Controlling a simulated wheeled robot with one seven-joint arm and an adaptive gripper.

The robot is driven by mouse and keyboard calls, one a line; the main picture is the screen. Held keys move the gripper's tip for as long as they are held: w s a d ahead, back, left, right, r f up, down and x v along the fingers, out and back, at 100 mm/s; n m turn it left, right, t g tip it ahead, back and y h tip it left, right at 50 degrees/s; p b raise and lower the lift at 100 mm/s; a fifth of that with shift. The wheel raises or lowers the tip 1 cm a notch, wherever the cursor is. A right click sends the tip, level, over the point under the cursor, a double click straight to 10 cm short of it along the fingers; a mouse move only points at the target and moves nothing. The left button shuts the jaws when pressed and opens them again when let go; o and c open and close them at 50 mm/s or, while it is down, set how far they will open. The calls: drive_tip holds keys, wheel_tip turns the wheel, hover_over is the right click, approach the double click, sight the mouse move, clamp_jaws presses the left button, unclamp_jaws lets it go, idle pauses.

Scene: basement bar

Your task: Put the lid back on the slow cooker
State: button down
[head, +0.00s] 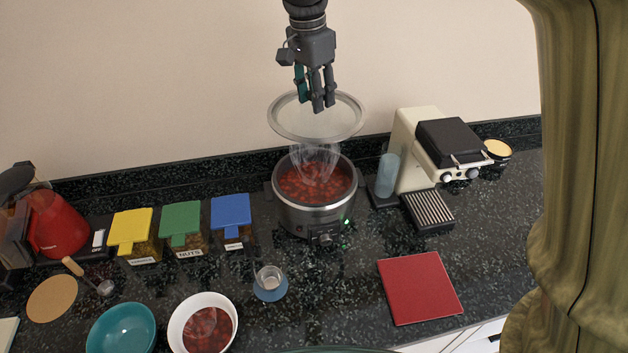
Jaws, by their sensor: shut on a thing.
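The slow cooker (316,216) stands on the dark speckled counter near the wall, uncovered. It is full of red stew, and steam rises from it. A small green light shows on its front. The round glass lid (345,119) with a pale rim hangs in the air above and slightly behind the pot opening, apart from it. My gripper (319,100) points down from the top of the view and is shut on the lid at its middle. The fingers hide the lid's knob.
A cream coffee machine (405,150) stands close to the right of the cooker, with a blue bottle (387,175) between. Blue (231,211), green (181,219) and yellow (132,229) lidded containers stand left. A red board (420,288) lies right.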

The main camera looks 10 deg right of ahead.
sight(315, 118)
wheel_tip(315, 118, down, 6)
drive_tip(key=b, duration=0.5)
drive_tip(key=shift+a+f, duration=0.1)
drive_tip(key=shift+f, duration=0.05)
wheel_tip(315, 118, down, 11)
drive_tip(key=p, duration=0.1)
drive_tip(key=shift+w+p, duration=0.15)
drive_tip(key=shift+p, duration=0.2)
drive_tip(key=shift+w+f, duration=0.1)
drive_tip(key=shift+f, duration=0.25)
drive_tip(key=shift+f, duration=0.25)
drive_tip(key=c, duration=1)
unclamp_jaws()
